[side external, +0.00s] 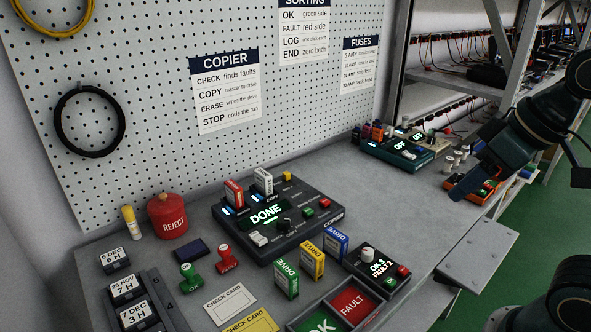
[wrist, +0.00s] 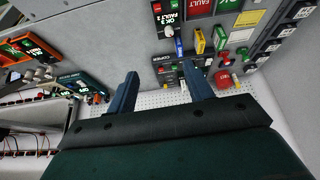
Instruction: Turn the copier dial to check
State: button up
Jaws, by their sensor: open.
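The copier (side external: 318,217) is a dark box on the bench in the side view, and its display (side external: 265,214) reads DONE. A small black dial (side external: 284,225) sits on its top below the display; its pointer setting is too small to read. A red drive and a white drive (side external: 263,181) stand in slots at its back. My gripper (side external: 468,186) is at the right, above the bench's right end, well away from the copier. Its two blue fingers are apart and empty in the wrist view (wrist: 162,69), where the copier shows small between and beyond them.
Green, yellow and blue drives (side external: 312,261) stand in front of the copier. A counter box (side external: 377,268) and an OK/FAULT tray (side external: 350,303) are near the front edge. A red REJECT pot (side external: 168,216) and stamps (side external: 225,259) are left. A teal device (side external: 397,153) stands behind right.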

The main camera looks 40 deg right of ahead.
jog(key=w+a+r+n+g, duration=0.1)
jog(key=w+r+n, duration=0.15)
jog(key=w, duration=0.55)
jog(key=n+g, duration=0.4)
jog(key=n, duration=0.2)
send_over(283, 219)
notch_tip(283, 219, down, 11)
jog(key=shift+r, duration=0.15)
notch_tip(283, 219, down, 14)
jog(key=shift+r, duration=0.1)
